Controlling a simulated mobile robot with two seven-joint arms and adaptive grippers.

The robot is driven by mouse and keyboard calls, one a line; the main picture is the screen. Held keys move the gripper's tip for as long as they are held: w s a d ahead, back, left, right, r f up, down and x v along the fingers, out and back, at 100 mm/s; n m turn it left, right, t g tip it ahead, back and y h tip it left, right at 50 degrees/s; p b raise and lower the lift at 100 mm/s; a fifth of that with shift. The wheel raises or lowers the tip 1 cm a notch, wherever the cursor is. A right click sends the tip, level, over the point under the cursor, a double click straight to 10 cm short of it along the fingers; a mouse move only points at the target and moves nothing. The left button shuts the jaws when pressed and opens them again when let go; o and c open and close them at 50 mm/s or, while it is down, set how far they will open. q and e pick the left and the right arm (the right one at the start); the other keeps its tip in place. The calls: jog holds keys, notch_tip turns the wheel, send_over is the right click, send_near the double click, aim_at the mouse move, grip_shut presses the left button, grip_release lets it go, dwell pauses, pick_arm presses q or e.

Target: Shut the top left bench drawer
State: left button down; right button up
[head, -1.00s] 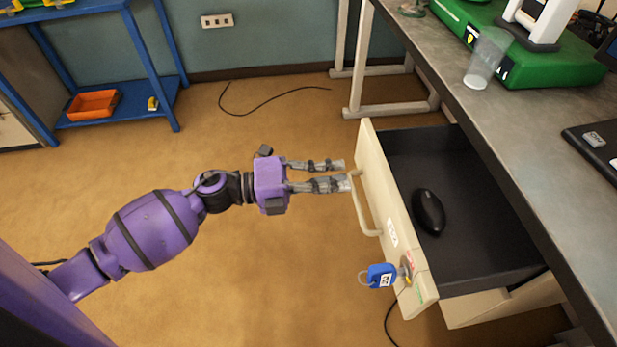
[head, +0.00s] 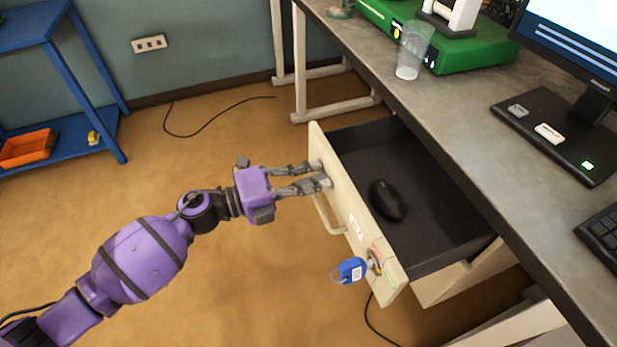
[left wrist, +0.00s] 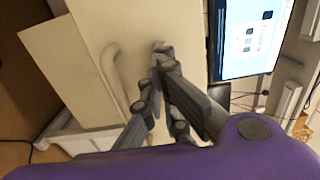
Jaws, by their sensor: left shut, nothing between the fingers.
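The top left bench drawer (head: 352,205) stands partly open under the bench, with a cream front, a bar handle and a dark inside. A black mouse (head: 387,199) lies in it. A blue key tag (head: 351,270) hangs from the lock near the front's right end. My left gripper (head: 326,174) is shut and empty, its fingertips at the drawer front beside the handle (head: 327,215). In the left wrist view the gripper (left wrist: 160,52) points at the cream front next to the handle (left wrist: 116,72). My right gripper is in neither view.
The grey bench top (head: 452,135) carries a clear cup (head: 412,52), a green device (head: 470,50) and a monitor (head: 575,45). A blue shelf (head: 90,140) with an orange bin (head: 27,148) stands at the left. The floor before the drawer is clear except for cables.

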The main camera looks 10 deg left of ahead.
pick_arm(q)
send_over(394, 169)
jog(key=shift+s+a+p, duration=0.15)
jog(key=shift+p, duration=0.25)
jog(key=shift+d, duration=0.2)
jog(key=shift+r, duration=0.1)
jog(key=shift+a, duration=0.1)
